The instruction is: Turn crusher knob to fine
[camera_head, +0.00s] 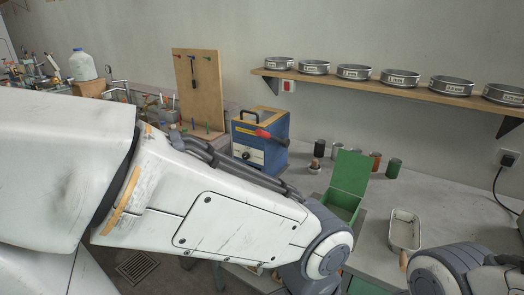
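A blue and yellow box-shaped machine (277,128), which looks like the crusher, stands on the bench at the centre. It has a carrying handle on top and a red-ended lever (268,136) on its front. A small round dark knob (246,155) sits low on its pale front panel. The knob's setting is too small to read. My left arm crosses the view from the left, in front of and below the machine, and covers part of the bench. My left gripper is out of view. Part of my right arm shows at the bottom right, and its gripper is out of view.
An open green box (348,172), several small jars and a metal tray (405,230) stand right of the machine. A wooden tool board (198,92) stands behind it on the left. A shelf (400,90) of sieves hangs above. The bench at far right is clear.

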